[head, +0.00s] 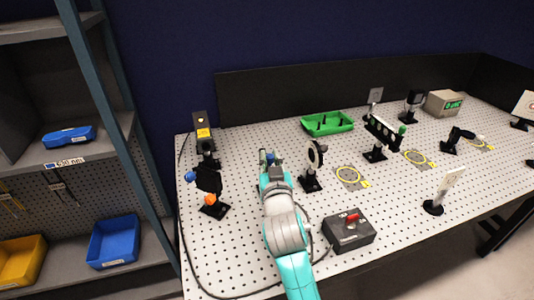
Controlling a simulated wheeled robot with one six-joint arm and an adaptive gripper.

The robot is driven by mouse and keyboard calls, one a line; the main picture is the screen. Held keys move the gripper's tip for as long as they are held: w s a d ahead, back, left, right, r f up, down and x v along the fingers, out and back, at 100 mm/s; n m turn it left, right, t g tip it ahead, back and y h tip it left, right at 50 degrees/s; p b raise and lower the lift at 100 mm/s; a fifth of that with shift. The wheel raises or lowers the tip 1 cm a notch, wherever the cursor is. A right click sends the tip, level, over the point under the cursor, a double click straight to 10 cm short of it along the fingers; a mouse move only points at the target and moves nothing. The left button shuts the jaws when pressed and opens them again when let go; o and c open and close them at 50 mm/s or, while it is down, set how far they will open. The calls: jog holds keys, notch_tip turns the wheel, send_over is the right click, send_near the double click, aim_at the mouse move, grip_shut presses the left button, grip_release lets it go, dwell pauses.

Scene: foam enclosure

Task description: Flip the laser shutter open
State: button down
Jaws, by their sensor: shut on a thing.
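A black upright device that looks like the shutter (208,180) stands on a dark base at the left of the perforated table. My wrist hides most of the fingers.
A round lens mount (315,155) stands close right of my gripper. A control box (349,231) with a red switch sits at the front edge. A green tray (327,124) lies behind. Cables run along the table's left edge. Bare table (238,155) lies between shutter and gripper.

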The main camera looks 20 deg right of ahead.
jog(key=shift+s, duration=0.95)
jog(key=shift+f, duration=0.1)
jog(key=c, duration=1)
grip_release()
jog(key=shift+s, duration=0.1)
jog(key=s, duration=0.4)
jog(key=s+a, duration=0.1)
jog(key=s, duration=0.2)
jog(key=s+a, duration=0.1)
jog(key=s, duration=0.3)
jog(key=shift+s+a, duration=0.2)
jog(key=shift+s, duration=0.15)
